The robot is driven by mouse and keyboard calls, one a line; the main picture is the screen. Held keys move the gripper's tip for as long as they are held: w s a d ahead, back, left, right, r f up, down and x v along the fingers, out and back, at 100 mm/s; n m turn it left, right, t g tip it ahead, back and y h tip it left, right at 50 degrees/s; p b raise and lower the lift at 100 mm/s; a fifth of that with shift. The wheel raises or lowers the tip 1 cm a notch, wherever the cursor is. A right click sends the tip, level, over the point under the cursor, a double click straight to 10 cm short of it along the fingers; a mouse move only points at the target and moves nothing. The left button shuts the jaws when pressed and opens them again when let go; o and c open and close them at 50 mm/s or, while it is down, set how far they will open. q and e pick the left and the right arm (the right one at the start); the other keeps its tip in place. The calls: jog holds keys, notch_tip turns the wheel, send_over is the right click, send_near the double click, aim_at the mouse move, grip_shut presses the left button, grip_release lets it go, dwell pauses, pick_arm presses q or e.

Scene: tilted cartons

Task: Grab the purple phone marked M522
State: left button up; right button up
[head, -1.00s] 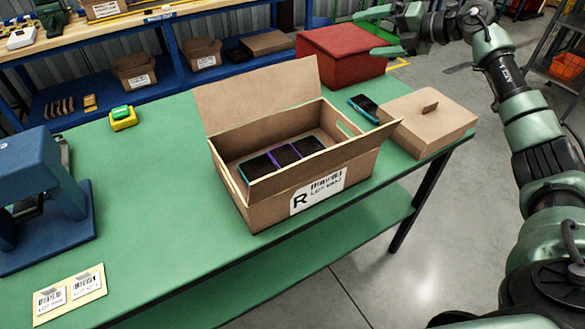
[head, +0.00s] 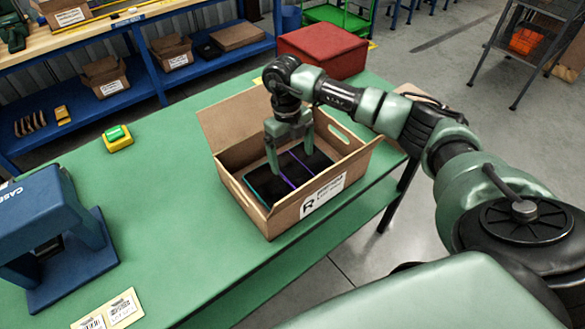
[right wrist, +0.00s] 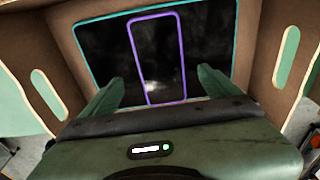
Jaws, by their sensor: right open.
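The purple phone (head: 288,172) lies screen up in the open carton (head: 250,206), between other dark phones. Its purple frame is clear in the right wrist view (right wrist: 184,60); no M522 mark can be read. A teal-edged phone (right wrist: 106,60) lies on its left and another teal-edged phone (right wrist: 207,50) on its right, close against it. My right gripper (head: 290,162) points down into the carton above the phones. Its fingers (right wrist: 160,92) are open, one to each side of the purple phone's near end, with nothing between them seen gripped. My left gripper is not in view.
The carton walls (right wrist: 275,45) rise close on both sides of my right gripper. A red box (head: 322,50) stands behind on the green table (head: 165,190). A blue machine (head: 50,235) and a yellow-green button box (head: 117,138) stand at left.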

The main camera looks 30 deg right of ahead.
aim_at(294, 170)
notch_tip(294, 170, down, 4)
jog(key=shift+s+d+f+p, duration=0.1)
jog(key=shift+f+p, duration=0.05)
jog(key=shift+p, duration=0.6)
jog(key=c, duration=1.6)
jog(key=shift+c, duration=0.4)
jog(key=shift+r, duration=0.2)
